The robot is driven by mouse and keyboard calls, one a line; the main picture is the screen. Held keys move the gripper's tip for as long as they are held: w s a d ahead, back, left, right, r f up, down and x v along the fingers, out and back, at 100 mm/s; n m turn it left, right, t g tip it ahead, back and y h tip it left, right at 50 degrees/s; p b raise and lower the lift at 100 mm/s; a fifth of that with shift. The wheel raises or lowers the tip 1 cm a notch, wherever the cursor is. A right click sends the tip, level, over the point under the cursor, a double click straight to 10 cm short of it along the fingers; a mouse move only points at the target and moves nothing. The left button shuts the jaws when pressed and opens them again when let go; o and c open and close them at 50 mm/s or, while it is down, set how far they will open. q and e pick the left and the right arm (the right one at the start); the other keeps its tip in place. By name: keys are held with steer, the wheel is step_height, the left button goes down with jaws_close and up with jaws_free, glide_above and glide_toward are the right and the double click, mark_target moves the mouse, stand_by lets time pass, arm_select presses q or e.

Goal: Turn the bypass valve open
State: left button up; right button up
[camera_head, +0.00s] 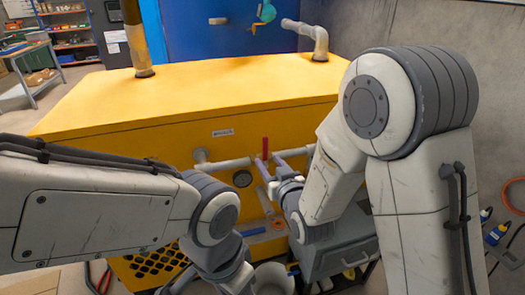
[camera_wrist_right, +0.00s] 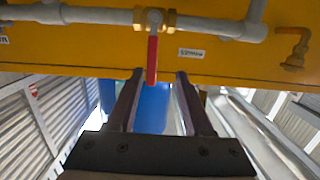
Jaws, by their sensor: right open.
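The bypass valve's red lever (camera_head: 265,148) stands upright, crosswise to the grey pipe (camera_head: 230,164) on the front of the yellow tank. In the right wrist view, which looks inverted, the red lever (camera_wrist_right: 152,60) hangs down from the brass valve body (camera_wrist_right: 154,20). My right gripper (camera_head: 266,179) is close to the valve. In the wrist view this gripper (camera_wrist_right: 158,76) is open, and the lever's end appears between its fingertips, nearer the left one. I see no contact, and the depth is hard to judge. My left arm reaches in low, with its gripper out of view.
The yellow tank's body (camera_head: 190,95) fills the middle. A grey toolbox (camera_head: 340,250) stands below my right arm. A concrete wall (camera_head: 495,100) is at the right. Another brass fitting (camera_wrist_right: 295,48) shows in the wrist view.

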mark_target(265, 146)
steer(key=shift+t, duration=0.8)
steer(key=x, duration=0.3)
steer(key=p+x, duration=0.1)
steer(key=x, duration=0.3)
steer(key=d+x, duration=0.1)
steer(key=x, duration=0.2)
steer(key=shift+w+a+r, duration=0.1)
steer(key=shift+w+r, duration=0.05)
steer(key=shift+w, duration=0.4)
jaws_close()
